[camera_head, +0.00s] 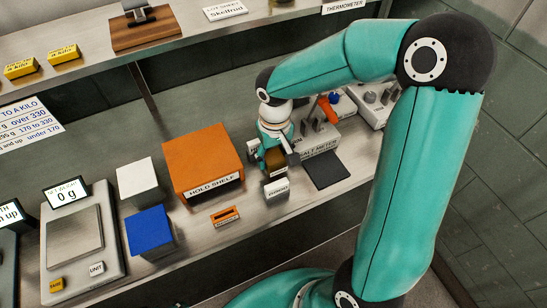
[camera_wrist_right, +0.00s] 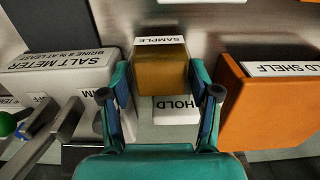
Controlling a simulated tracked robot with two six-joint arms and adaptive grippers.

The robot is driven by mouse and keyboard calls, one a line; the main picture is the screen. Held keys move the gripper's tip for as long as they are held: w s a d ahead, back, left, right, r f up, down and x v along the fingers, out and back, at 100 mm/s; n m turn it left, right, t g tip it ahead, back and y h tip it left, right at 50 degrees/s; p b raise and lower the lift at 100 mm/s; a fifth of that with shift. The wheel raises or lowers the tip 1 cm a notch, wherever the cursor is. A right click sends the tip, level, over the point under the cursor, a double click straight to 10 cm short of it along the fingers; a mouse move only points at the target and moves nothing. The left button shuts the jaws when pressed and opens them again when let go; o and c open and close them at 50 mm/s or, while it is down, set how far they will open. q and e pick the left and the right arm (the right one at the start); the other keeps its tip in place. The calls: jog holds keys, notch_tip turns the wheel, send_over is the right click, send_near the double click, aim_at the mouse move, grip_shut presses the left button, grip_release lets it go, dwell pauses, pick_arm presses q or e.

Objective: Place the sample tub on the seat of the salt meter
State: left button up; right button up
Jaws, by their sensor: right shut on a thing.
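The sample tub (camera_wrist_right: 160,68) is a brown-yellow block with a white SAMPLE label, held between the two fingers of my right gripper (camera_wrist_right: 160,85) in the wrist view. In the head view my right gripper (camera_head: 275,155) points down between the hold shelf and the salt meter and mostly hides the tub. The salt meter (camera_head: 318,137) is a pale box just right of the gripper; it also shows in the wrist view (camera_wrist_right: 62,70). I cannot tell whether the tub touches the bench. My left gripper is not in view.
The orange hold shelf (camera_head: 202,165) stands left of the gripper. A dark mat (camera_head: 326,170) lies before the meter. A blue block (camera_head: 150,232), white block (camera_head: 137,178) and scale (camera_head: 75,243) stand further left.

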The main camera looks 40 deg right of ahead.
jog(key=shift+f, duration=0.65)
jog(key=shift+f, duration=0.1)
jog(key=o, duration=0.9)
jog(key=shift+o, duration=0.2)
